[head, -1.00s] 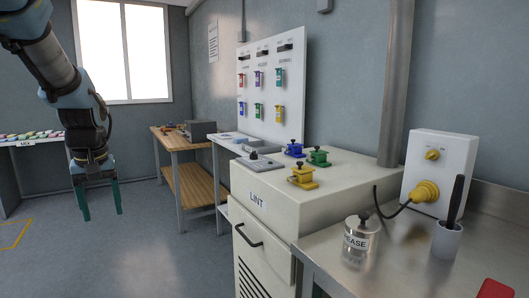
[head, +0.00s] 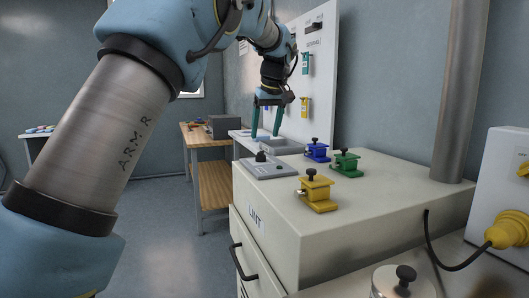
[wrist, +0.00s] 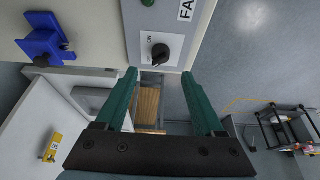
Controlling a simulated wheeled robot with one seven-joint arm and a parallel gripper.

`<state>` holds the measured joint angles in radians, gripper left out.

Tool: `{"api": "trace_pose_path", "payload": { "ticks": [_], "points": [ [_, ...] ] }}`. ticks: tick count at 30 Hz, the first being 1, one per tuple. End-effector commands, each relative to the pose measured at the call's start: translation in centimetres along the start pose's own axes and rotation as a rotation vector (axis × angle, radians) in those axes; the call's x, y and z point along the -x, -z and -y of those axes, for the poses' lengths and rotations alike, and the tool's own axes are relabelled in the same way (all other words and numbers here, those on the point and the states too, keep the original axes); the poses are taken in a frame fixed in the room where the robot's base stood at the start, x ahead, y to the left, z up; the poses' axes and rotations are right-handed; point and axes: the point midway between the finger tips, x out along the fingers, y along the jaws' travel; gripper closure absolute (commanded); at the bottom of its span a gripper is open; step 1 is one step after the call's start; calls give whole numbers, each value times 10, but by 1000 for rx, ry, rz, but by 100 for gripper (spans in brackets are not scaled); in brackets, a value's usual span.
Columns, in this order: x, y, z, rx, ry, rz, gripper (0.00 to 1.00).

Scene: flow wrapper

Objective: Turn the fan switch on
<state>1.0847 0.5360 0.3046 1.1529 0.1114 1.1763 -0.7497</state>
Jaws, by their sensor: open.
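The fan switch is a black rotary knob (wrist: 160,53) on a grey plate (wrist: 140,15), marked ON, with part of a label reading "FA" in the wrist view. In the head view the grey switch box (head: 268,171) lies on the near-left top edge of the cream cabinet, its small black knob (head: 261,157) upright. My gripper (head: 266,136) is open and empty, its green fingers pointing down behind and above the switch box. In the wrist view the fingertips (wrist: 158,74) are apart, with the knob beyond them, untouched. The knob's exact setting is unclear.
Blue (head: 317,150), green (head: 345,162) and yellow (head: 316,190) clamp-like pieces stand on the cabinet (head: 395,205) right of the switch. A white board (head: 320,75) with hanging tags rises behind. A white box with a yellow plug (head: 508,232) stands at the right. Floor at left is clear.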

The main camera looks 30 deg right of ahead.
Motion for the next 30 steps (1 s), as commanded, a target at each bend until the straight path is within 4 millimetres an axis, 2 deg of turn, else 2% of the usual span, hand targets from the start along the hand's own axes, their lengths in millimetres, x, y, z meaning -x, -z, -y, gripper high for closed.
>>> {"api": "trace_pose_path", "payload": {
  "ticks": [1, 6, 12, 18, 25, 30],
  "points": [
    [-11, 0, 1, 0, 3, 3, 30],
    [-43, 0, 0, 0, 2, 3, 30],
    [-70, 0, 0, 0, 1, 2, 30],
    [-80, 0, 0, 0, -1, 1, 30],
    [-80, 0, 0, 0, -1, 1, 30],
    [-80, 0, 0, -1, -1, 1, 48]
  ]
}}
